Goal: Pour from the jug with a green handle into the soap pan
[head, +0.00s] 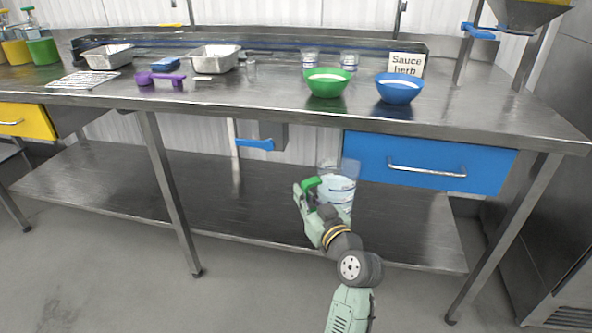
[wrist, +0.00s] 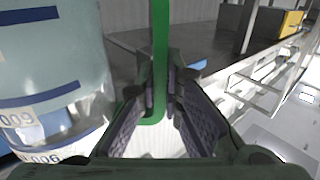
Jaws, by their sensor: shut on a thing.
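The clear jug (head: 341,188) with blue markings is held in front of the bench, below the tabletop and left of the blue drawer. It looks roughly upright. In the wrist view the jug (wrist: 55,60) fills the left side, and its green handle (wrist: 160,50) runs between the finger pads. My gripper (head: 309,190) is shut on that handle; its fingers also show in the wrist view (wrist: 162,100). Two metal pans, one at the far left (head: 108,57) and one nearer the middle (head: 215,59), stand on the bench. No soap label is readable on either.
A green bowl (head: 326,82) and a blue bowl (head: 399,88) stand near the bench's front edge, before a "Sauce herb" sign (head: 406,64). Two clear vessels (head: 310,59) (head: 349,61) stand behind.

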